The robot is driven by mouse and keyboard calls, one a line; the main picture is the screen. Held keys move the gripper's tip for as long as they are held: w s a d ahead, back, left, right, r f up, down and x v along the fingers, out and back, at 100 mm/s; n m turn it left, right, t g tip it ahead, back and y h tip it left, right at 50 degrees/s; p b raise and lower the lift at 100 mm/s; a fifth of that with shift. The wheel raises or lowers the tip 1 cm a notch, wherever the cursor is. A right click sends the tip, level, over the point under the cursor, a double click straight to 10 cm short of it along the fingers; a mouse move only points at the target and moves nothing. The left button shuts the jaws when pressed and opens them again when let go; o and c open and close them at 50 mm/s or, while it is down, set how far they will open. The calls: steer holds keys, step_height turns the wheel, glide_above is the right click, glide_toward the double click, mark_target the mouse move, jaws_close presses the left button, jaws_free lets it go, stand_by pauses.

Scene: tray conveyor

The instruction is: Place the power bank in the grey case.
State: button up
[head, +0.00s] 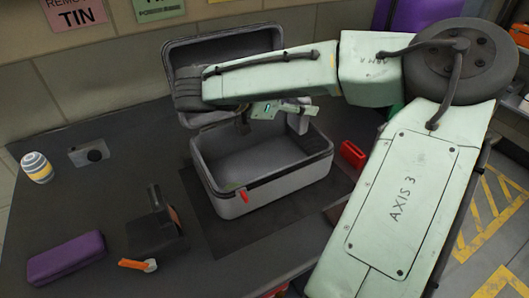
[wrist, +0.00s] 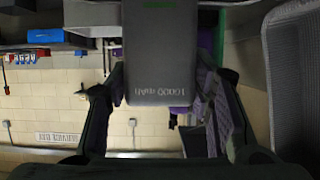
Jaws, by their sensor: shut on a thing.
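The grey case (head: 290,185) stands open on a dark mat, with its lid raised at the back. Its inside looks empty, though my arm hides part of the back edge. The power bank (wrist: 160,50) is a dark grey slab marked 10000 mAh. In the wrist view it sits between the two fingers of my gripper (wrist: 161,88), which is shut on it. In the head view my gripper (head: 270,118) is above the back of the case, in front of the raised lid. I cannot make out the power bank clearly there.
On the dark table left of the case are a striped jar (head: 37,168), a camera (head: 89,152), a purple box (head: 66,258), a black tool (head: 152,228) and an orange-handled item (head: 138,265). A red object (head: 352,155) lies close to the case's right side.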

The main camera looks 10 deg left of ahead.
mark_target(291, 122)
steer(key=shift+w, duration=0.4)
steer(key=shift+w+f+b, duration=0.1)
steer(key=shift+f+b, duration=0.15)
steer(key=shift+b, duration=0.05)
steer(key=f+b, duration=0.2)
steer(key=f, duration=0.1)
steer(key=f+b, duration=0.2)
steer(key=shift+s+f, duration=0.15)
steer(key=shift+s, duration=0.1)
steer(key=shift+f+p, duration=0.15)
steer(key=shift+p, duration=0.4)
steer(key=shift+f+p, duration=0.35)
steer(key=shift+f, duration=1.5)
steer(key=shift+f, duration=0.2)
steer(key=o, duration=1.3)
steer(key=shift+r, duration=0.15)
